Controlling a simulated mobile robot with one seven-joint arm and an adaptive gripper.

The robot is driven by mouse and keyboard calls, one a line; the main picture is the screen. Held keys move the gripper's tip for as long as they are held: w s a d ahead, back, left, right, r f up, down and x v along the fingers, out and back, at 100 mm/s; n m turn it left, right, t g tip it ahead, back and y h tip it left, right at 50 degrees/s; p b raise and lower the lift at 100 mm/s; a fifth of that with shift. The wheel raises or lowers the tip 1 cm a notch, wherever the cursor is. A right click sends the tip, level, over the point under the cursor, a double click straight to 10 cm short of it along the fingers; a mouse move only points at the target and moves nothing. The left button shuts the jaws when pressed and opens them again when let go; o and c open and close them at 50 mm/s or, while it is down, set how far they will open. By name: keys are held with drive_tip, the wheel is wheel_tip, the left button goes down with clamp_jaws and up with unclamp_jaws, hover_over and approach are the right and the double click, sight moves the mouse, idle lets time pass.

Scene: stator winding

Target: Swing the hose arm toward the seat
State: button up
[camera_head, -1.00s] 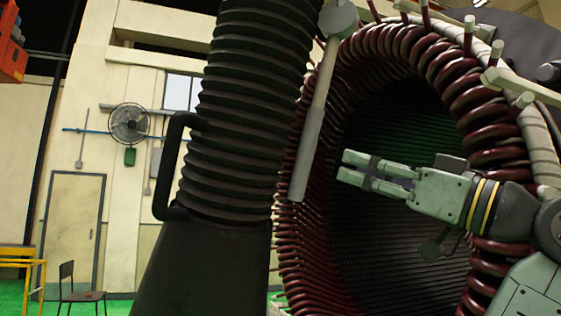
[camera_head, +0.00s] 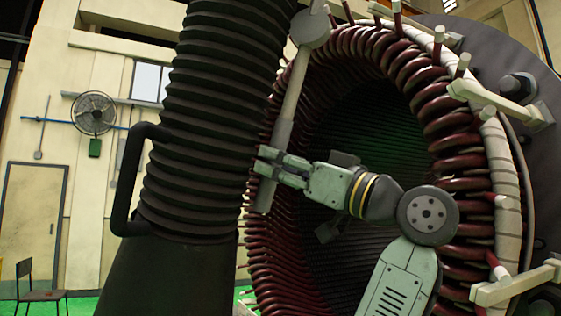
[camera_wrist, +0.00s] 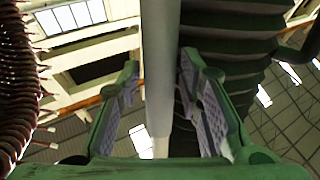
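A thick black ribbed hose (camera_head: 215,110) hangs left of centre, widening into a dark hood (camera_head: 165,280), with a black loop handle (camera_head: 125,185) on its left. A pale grey bar (camera_head: 278,133) hangs from a round joint (camera_head: 310,28) beside the hose. My gripper (camera_head: 265,160) reaches left to the bar's lower part. In the wrist view the bar (camera_wrist: 160,60) passes between my gripper's two fingers (camera_wrist: 160,85). Gaps show between bar and fingers, so it looks open around the bar. The ribbed hose (camera_wrist: 235,60) is behind the right finger.
The big stator ring with dark red coils (camera_head: 430,110) surrounds my arm on the right. A chair (camera_head: 40,285) stands on the green floor at lower left, near a door (camera_head: 33,215). A fan (camera_head: 93,113) is on the wall.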

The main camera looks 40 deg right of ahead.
drive_tip(key=shift+c, duration=0.4)
clamp_jaws()
